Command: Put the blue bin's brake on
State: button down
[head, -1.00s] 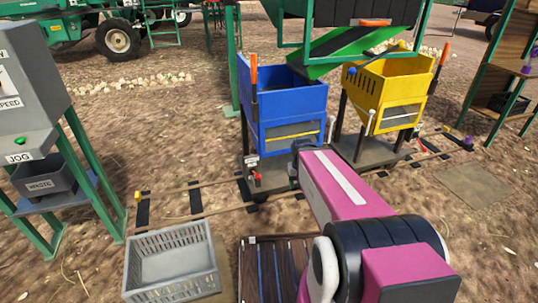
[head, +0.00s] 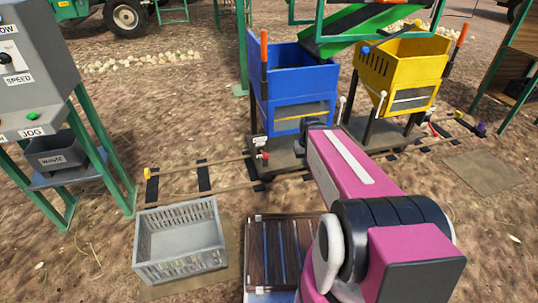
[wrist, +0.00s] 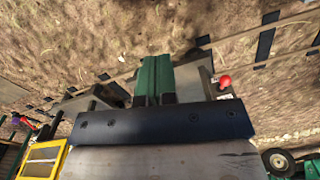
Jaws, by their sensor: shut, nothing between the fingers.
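The blue bin (head: 296,98) stands on a dark wheeled base on the rails in the head view. A small lever with a red knob (head: 264,155) is low on its near left side, likely the brake. A red knob also shows in the wrist view (wrist: 225,81), to the right of my gripper (wrist: 158,62) and apart from it. My green fingers are together and empty, over the grey base (wrist: 197,72). In the head view my arm reaches to the bin's front, and its end hides the fingertips.
A grey crate (head: 180,245) and a wooden slatted thing (head: 258,250) lie nearer. The control box (head: 28,80) is at left. Bare ground lies between crate and rails.

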jog(key=w+a+n+g+y, duration=0.1)
jog(key=w+a+y, duration=0.1)
jog(key=w, duration=1)
jog(key=w+a+f+n+y, duration=0.1)
jog(key=w+a+n+y, duration=0.1)
jog(key=w, duration=1)
jog(key=shift+w+a+f+g+y, duration=0.15)
jog(key=shift+w+a+g+y, duration=0.15)
jog(key=shift+a+g+y, duration=0.25)
jog(key=shift+d, duration=0.1)
send_near(263, 153)
jog(key=s+d+f, duration=0.2)
jog(key=s+d, duration=0.1)
jog(key=s, duration=0.1)
jog(key=shift+s+a+f, duration=0.15)
jog(key=shift+a+f, duration=0.4)
jog(key=shift+a, duration=0.3)
jog(key=shift+s+a+f, duration=0.2)
jog(key=shift+a+f, duration=0.35)
jog(key=shift+a, duration=0.3)
jog(key=shift+s+t, duration=0.1)
jog(key=shift+t, duration=0.15)
